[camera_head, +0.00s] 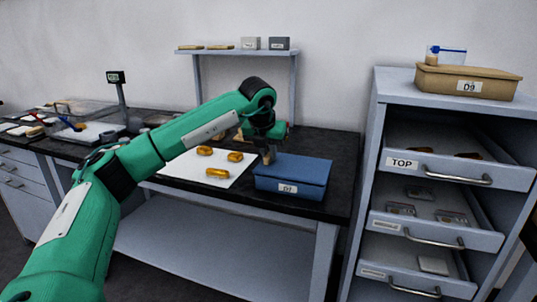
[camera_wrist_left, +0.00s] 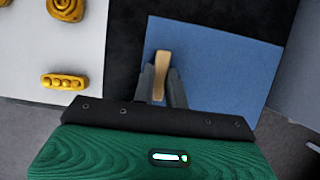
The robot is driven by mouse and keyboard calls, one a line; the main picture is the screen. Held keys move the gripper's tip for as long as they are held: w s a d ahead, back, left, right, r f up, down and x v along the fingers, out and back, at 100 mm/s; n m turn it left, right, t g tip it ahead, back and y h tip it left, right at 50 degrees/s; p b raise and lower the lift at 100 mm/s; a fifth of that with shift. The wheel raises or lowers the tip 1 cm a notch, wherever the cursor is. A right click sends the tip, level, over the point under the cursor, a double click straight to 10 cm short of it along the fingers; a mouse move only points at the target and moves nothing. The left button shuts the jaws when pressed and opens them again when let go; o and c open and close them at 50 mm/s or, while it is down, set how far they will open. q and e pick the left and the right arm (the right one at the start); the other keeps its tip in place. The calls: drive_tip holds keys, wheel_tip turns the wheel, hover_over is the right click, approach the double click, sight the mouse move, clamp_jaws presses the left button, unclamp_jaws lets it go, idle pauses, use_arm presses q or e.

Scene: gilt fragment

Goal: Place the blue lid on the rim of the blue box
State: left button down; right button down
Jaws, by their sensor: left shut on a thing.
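The blue box (camera_head: 300,190) stands at the front right of the dark worktop, with a white label on its front. The blue lid (camera_head: 305,167) lies over the top of the box; whether it rests fully on the rim or hovers slightly cannot be told. In the left wrist view the lid (camera_wrist_left: 212,75) is a flat blue panel with a light wooden handle (camera_wrist_left: 160,75). My left gripper (camera_head: 268,157) is shut on that handle, and its fingers also show in the left wrist view (camera_wrist_left: 161,84). The rim is hidden beneath the lid. My right gripper is not in view.
A white mat (camera_head: 178,172) with several gold fragments (camera_head: 217,173) lies left of the box. A cabinet with open drawers (camera_head: 455,178) stands at the right, with a tan box (camera_head: 466,82) on top. A shelf (camera_head: 238,51) is behind. The worktop behind the box is clear.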

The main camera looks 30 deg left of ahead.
use_arm(q)
drive_tip(key=c, duration=1.4)
unclamp_jaws()
